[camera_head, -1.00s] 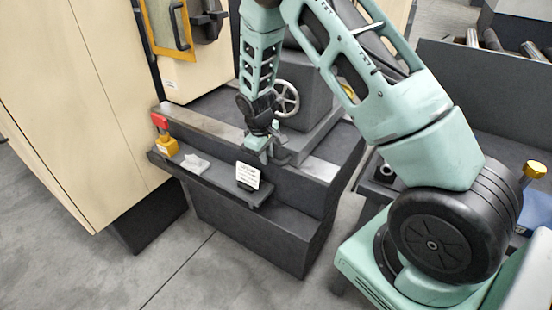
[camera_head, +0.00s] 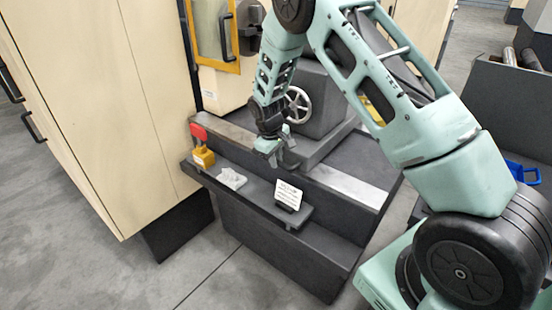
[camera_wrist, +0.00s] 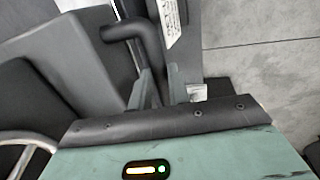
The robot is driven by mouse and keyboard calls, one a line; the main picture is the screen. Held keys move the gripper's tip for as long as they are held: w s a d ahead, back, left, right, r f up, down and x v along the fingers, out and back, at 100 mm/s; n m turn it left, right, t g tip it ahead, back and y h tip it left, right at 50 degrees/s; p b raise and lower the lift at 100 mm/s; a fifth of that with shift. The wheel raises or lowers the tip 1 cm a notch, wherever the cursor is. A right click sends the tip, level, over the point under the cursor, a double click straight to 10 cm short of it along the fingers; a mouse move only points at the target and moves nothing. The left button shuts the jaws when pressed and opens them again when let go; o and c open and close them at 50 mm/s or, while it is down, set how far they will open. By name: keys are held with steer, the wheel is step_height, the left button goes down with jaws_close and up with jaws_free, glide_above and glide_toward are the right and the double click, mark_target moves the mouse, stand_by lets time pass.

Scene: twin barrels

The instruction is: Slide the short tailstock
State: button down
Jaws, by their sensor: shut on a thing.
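The tailstock (camera_head: 325,101) is a dark grey block with a silver spoked handwheel (camera_head: 298,105). It sits on the dark machine bed, behind my gripper. My gripper (camera_head: 272,152) is at the front of the tailstock's base. In the wrist view, a black bent handle (camera_wrist: 130,32) runs down from a grey block between the fingers of my gripper (camera_wrist: 163,85), which are shut on it. The lower end of the handle is hidden by the fingers.
A dark shelf (camera_head: 248,197) along the bed front holds a red-and-yellow lock (camera_head: 202,150), a pale crumpled cloth (camera_head: 231,179) and a white sign (camera_head: 288,194). A cream cabinet (camera_head: 100,110) stands left.

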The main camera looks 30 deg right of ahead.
steer(key=c, duration=1.3)
jaws_free()
steer(key=shift+w+a, duration=0.15)
steer(key=shift+w, duration=0.25)
steer(key=shift+s, duration=0.1)
steer(key=a+r, duration=0.1)
steer(key=r, duration=0.4)
steer(key=s+a+r+b, duration=0.1)
steer(key=r, duration=0.5)
steer(key=a+r+b, duration=0.1)
steer(key=r, duration=0.5)
steer(key=shift+s+r, duration=0.1)
steer(key=shift+s, duration=0.05)
